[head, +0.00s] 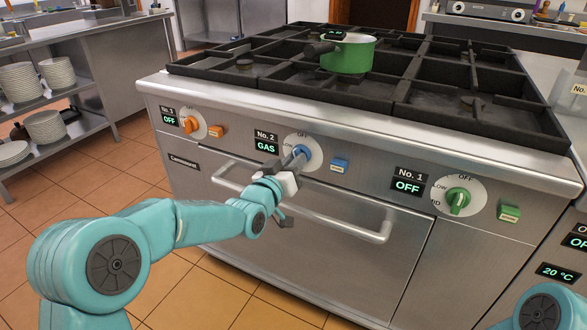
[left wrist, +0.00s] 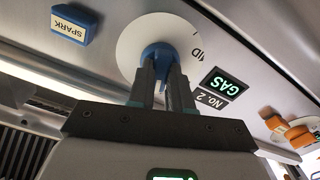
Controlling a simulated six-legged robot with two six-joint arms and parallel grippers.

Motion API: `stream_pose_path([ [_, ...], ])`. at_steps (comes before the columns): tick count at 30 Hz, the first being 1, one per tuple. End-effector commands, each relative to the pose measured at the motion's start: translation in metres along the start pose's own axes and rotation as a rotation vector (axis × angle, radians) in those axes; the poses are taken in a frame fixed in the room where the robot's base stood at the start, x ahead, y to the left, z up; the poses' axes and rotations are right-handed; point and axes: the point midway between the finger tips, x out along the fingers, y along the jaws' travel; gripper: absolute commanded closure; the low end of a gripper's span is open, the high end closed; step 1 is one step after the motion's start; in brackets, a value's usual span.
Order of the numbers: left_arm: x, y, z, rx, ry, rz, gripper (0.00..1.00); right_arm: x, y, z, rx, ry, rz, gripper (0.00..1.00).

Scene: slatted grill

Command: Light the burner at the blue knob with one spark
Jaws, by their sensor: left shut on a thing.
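The blue knob (head: 302,150) sits on a white dial on the stove's front panel. It also shows in the left wrist view (left wrist: 157,52). My left gripper (head: 292,166) is shut on the blue knob, with both fingers on it in the left wrist view (left wrist: 163,72). The display left of the dial reads "No. 2" and "GAS" (head: 266,147). A blue spark button (head: 340,166) is right of the knob; its label reads SPARK in the left wrist view (left wrist: 74,24). The burner's flame is not visible. My right gripper is out of view.
An orange knob (head: 190,124) and a green knob (head: 458,201) have displays reading OFF, each with a button beside it. A long oven handle (head: 330,223) runs below the panel. A green pot (head: 348,55) stands on the black grates (head: 440,90).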

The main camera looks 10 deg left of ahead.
Motion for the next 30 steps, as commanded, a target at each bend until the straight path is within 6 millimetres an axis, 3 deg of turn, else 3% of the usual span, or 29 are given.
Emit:
stream_pose_path([
  [15,0.0,0.0,0.001,-0.323,0.001,0.0,1.0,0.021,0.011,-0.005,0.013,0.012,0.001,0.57],
  [30,0.0,0.0,0.0,-0.384,0.0,0.0,1.0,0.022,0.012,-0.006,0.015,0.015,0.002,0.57],
])
